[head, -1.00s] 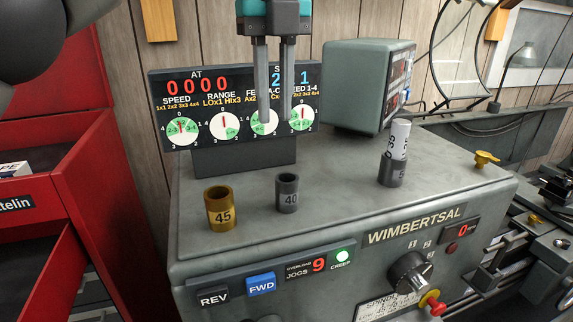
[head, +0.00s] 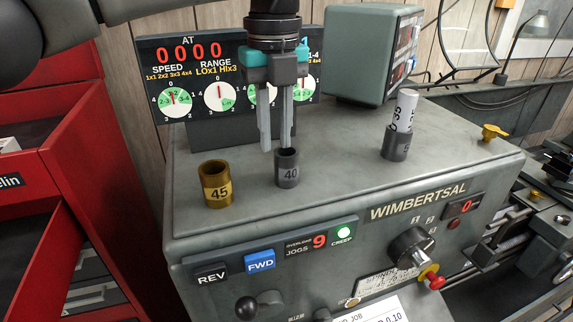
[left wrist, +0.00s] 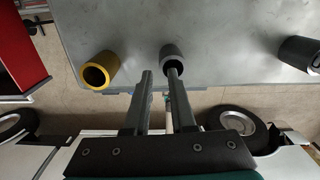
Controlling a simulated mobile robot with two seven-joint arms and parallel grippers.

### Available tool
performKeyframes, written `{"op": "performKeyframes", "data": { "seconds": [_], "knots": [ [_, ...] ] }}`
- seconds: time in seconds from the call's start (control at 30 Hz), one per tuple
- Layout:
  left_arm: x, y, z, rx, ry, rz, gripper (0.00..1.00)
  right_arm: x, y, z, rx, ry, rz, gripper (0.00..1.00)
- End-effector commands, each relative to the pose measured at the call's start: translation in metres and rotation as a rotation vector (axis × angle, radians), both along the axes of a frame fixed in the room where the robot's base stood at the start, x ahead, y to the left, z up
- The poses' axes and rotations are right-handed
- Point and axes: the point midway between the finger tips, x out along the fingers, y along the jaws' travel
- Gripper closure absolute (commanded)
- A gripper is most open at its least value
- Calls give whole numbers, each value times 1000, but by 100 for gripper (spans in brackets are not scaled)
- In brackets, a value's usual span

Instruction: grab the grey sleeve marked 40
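The grey sleeve marked 40 (head: 288,170) stands upright on the grey machine top, and its open mouth shows in the left wrist view (left wrist: 171,54). My left gripper (head: 275,148) points down with its fingers parted and nothing held between them. Its fingertips are at about the sleeve's rim, a little left of it. In the left wrist view the right finger overlaps the sleeve's mouth, while the left finger (left wrist: 145,76) is in the gap beside it. I cannot tell whether a finger touches the sleeve. My right gripper is not in view.
A brass sleeve marked 45 (head: 216,186) stands to the left. A dark grey sleeve (head: 396,146) with a white cylinder (head: 405,110) in it stands to the right. The readout panel (head: 150,62) is behind the gripper. The machine top (head: 340,175) is clear between sleeves.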

Motion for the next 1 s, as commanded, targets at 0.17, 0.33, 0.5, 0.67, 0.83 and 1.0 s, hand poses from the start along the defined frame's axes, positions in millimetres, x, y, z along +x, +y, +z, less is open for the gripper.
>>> {"op": "performKeyframes", "data": {
  "seconds": [0.17,0.33,0.5,0.67,0.83,1.0],
  "knots": [
    [0,1,-21,2,3,1,77,1,1,4,1,-2,0,0],
    [0,0,-44,1,2,0,77,1,1,8,1,-2,0,0],
    [0,0,-51,0,0,1,77,1,1,8,2,-3,1,0],
    [0,0,-51,0,0,1,78,1,1,8,1,-2,1,0],
    [0,0,-51,0,0,1,97,1,1,8,1,-2,0,0],
    [0,0,-51,0,0,1,100,1,1,8,1,-1,0,0]
  ]
}}
